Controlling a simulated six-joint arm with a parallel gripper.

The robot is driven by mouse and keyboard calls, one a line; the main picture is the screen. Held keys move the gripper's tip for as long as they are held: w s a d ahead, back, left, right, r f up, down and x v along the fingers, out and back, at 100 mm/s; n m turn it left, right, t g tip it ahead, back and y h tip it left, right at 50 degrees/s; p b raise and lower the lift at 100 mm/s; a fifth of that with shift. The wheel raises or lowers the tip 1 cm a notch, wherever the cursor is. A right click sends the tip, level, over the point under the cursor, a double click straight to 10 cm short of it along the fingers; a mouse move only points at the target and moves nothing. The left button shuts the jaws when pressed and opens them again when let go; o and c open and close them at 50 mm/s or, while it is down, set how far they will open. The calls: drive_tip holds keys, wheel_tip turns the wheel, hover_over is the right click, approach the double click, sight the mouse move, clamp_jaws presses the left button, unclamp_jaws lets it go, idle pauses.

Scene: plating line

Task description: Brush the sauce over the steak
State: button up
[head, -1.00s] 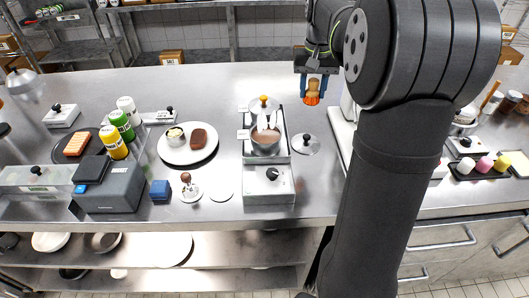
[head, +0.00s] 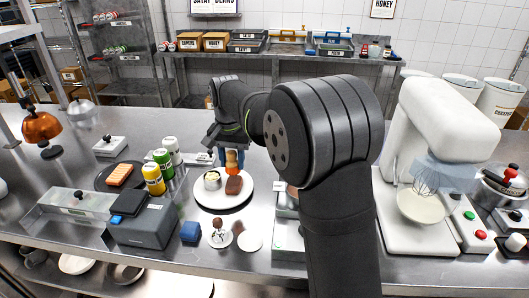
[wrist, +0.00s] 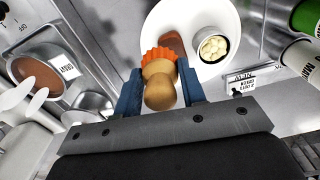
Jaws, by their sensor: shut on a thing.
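The brown steak (head: 234,185) lies on a white round plate (head: 222,203), beside a small bowl of pale food (head: 212,180). My gripper (head: 232,163) is shut on a brush (wrist: 160,85) with a wooden handle and orange bristles. In the head view the brush is just behind and above the steak. In the wrist view the bristles overlap the near end of the steak (wrist: 174,44); I cannot tell whether they touch it. A pot of brown sauce (wrist: 36,76) shows at the left of the wrist view. My arm hides most of it in the head view.
Yellow, green and white bottles (head: 153,179) stand left of the plate. A grey scale-like box (head: 146,222) and a small blue block (head: 190,231) sit at the front. A white stand mixer (head: 430,150) is at the right.

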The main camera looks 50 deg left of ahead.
drive_tip(key=shift+s+a+f, duration=0.25)
drive_tip(key=shift+s+a, duration=0.05)
drive_tip(key=shift+s, duration=0.4)
drive_tip(key=shift+f, duration=3)
drive_tip(key=shift+w+f, duration=0.1)
drive_tip(key=shift+f, duration=0.8)
drive_tip(key=shift+w+a, duration=0.6)
drive_tip(key=shift+a, duration=0.05)
drive_tip(key=shift+w+a+f, duration=0.1)
drive_tip(key=shift+w+a, duration=2.5)
drive_tip(key=shift+w, duration=0.1)
drive_tip(key=shift+s+d, duration=3.25)
drive_tip(key=shift+s, duration=0.1)
drive_tip(key=shift+r, duration=4.1)
